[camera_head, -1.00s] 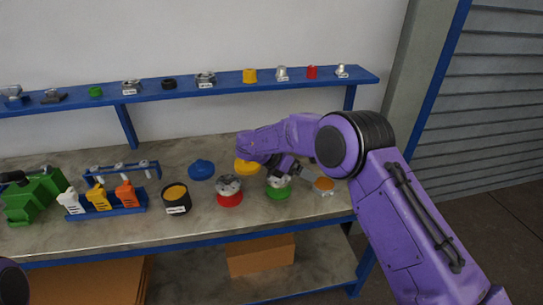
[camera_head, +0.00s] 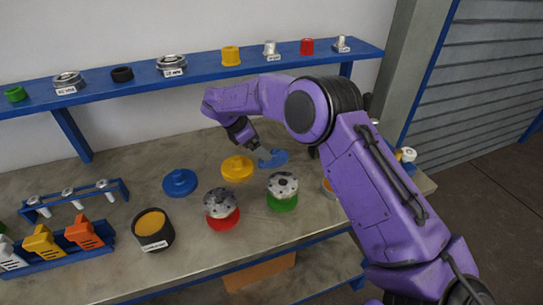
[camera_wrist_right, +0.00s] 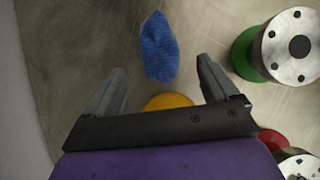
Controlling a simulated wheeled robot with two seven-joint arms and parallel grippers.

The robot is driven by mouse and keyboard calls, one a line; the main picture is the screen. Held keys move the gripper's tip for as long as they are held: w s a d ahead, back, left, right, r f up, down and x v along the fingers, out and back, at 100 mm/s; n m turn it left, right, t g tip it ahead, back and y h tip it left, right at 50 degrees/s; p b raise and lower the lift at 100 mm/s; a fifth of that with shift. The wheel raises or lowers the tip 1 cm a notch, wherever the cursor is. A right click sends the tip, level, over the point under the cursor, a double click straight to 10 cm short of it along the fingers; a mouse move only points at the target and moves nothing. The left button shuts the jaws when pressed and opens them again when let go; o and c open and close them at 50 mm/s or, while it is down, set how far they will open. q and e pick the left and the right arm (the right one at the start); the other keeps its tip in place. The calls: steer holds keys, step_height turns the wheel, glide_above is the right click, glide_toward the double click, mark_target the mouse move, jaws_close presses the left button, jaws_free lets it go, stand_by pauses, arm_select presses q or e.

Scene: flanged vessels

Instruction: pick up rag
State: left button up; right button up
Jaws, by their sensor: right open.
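The rag (camera_head: 272,158) is a small blue cloth on the bench, right of the yellow lid. It also shows in the right wrist view (camera_wrist_right: 158,47), crumpled and lying just past the fingertips, roughly centred between them. My right gripper (camera_head: 254,153) hangs over the bench beside the rag, pointing down. In the right wrist view its two fingers (camera_wrist_right: 160,66) are spread apart with nothing held between them. My left gripper is in neither view.
A yellow lid (camera_head: 237,167) is close to the rag, partly behind the gripper in the wrist view. A green-based flanged vessel (camera_head: 282,190), a red-based one (camera_head: 221,208) and a blue lid (camera_head: 180,182) stand nearby. A blue shelf (camera_head: 200,72) runs behind.

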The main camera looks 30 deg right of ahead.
steer(key=shift+s+d+f+p, duration=0.4)
steer(key=shift+d+f+p, duration=0.15)
steer(key=shift+d+p, duration=0.15)
steer(key=x, duration=0.2)
steer(key=w+p+x, duration=0.1)
steer(key=x, duration=0.1)
steer(key=shift+f, duration=0.3)
steer(key=shift+s+d, duration=0.15)
steer(key=shift+s, duration=0.15)
steer(key=shift+r, duration=0.1)
steer(key=shift+c, duration=1.3)
steer(key=c, duration=0.9)
